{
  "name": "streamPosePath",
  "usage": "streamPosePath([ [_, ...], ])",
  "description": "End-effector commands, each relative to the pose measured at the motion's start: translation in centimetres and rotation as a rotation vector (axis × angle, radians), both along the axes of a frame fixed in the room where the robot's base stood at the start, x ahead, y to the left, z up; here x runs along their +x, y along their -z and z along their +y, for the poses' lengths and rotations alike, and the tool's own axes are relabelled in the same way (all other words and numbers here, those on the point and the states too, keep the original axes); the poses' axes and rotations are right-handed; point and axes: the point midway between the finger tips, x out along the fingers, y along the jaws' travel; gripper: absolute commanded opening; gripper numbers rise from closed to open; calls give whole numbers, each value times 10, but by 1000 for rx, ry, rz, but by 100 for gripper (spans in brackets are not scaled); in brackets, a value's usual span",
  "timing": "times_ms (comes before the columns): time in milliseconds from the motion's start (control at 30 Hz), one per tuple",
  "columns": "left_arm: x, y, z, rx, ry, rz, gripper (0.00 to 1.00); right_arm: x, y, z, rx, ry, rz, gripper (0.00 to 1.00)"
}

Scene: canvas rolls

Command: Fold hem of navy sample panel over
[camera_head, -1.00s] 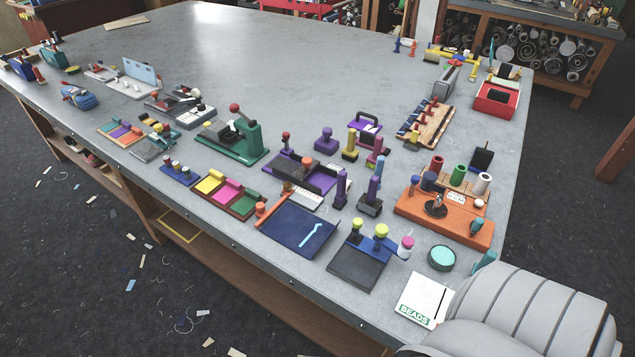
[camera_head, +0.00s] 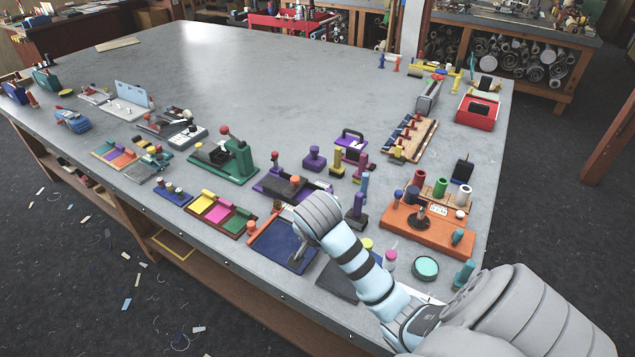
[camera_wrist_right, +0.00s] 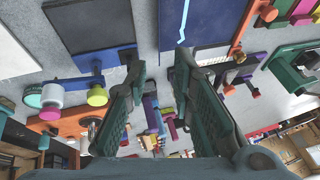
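The navy sample panel (camera_head: 272,246) lies flat near the table's front edge, partly hidden by my right arm in the head view. In the right wrist view the navy panel (camera_wrist_right: 225,18) is at the top, with its light blue strip (camera_wrist_right: 184,25) running along it. My right gripper (camera_head: 298,259) points down over the panel's right part in the head view; I cannot tell if it touches. In the right wrist view the right gripper (camera_wrist_right: 160,66) has its two dark green fingers apart with nothing between them. My left gripper is not in view.
A dark grey panel (camera_head: 338,281) with coloured knobs lies right of the navy one, under my arm. An orange fixture (camera_head: 420,234) and a teal round tin (camera_head: 426,266) stand further right. Colour swatches (camera_head: 219,213) lie to the left. The table's far middle is clear.

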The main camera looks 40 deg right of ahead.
Motion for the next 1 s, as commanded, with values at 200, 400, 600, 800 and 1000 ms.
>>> streamPosePath([
  [200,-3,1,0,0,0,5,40,16,51,-16,0,-2,8,22],
  [400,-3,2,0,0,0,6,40,34,98,-32,1,-2,5,22],
  [600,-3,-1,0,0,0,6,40,43,118,-39,0,-4,3,22],
  [800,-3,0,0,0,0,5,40,44,121,-39,-1,-5,2,22],
  [1000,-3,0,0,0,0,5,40,44,121,-39,0,-5,1,3],
])
